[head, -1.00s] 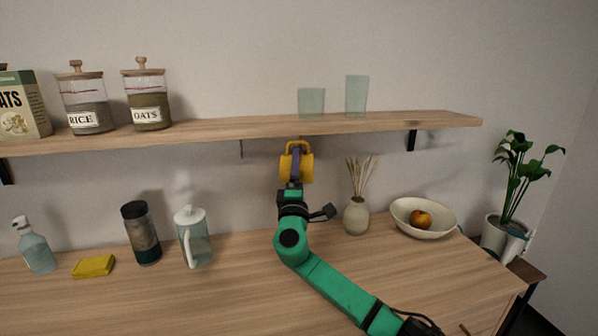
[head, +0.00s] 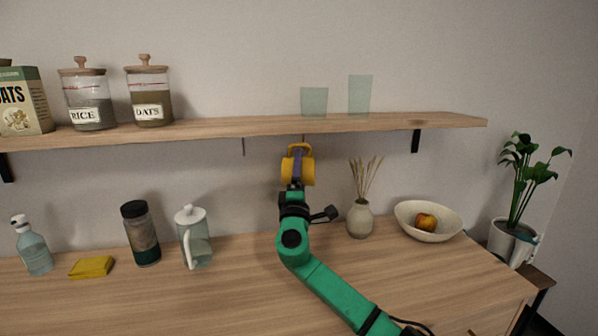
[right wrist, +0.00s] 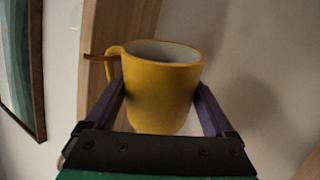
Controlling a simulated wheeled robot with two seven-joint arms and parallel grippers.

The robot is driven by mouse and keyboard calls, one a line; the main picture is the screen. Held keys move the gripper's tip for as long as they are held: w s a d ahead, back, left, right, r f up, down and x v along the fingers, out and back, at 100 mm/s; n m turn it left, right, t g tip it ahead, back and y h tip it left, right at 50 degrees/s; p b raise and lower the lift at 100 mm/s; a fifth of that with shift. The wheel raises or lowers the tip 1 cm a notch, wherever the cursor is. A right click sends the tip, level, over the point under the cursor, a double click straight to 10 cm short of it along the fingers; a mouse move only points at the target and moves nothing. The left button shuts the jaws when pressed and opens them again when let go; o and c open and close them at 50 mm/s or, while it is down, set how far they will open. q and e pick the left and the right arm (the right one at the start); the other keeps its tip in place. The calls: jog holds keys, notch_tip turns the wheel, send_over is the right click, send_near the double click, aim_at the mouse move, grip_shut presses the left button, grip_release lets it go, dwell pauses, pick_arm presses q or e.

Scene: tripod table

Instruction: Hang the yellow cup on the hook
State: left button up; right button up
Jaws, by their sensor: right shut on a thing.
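The yellow cup (head: 308,171) is held just below the shelf in the head view, its handle pointing up towards the shelf's underside. My right gripper (head: 297,174) is shut on the cup's body. In the right wrist view the yellow cup (right wrist: 160,92) sits between the two purple fingers, its opening visible and its handle at the left. A thin brownish hook (right wrist: 95,57) reaches to the handle there and overlaps its upper part. I cannot tell whether the hook passes inside the handle loop. My left gripper is not in view.
The wooden shelf (head: 230,127) is just above the cup, with two glasses (head: 314,101) on top. A dark hook (head: 243,147) hangs left of the cup. Below, a vase with dry stems (head: 360,219), a bowl (head: 405,219) and a pitcher (head: 197,240) stand on the counter (head: 230,300).

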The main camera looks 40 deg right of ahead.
jog(key=o, duration=1.5)
jog(key=shift+a+f, duration=0.1)
jog(key=shift+s+a+f, duration=0.15)
jog(key=shift+s+f, duration=0.05)
jog(key=shift+s, duration=0.05)
jog(key=b+v, duration=0.4)
jog(key=v, duration=0.9)
jog(key=shift+s+a, duration=0.25)
jog(key=shift+s, duration=0.05)
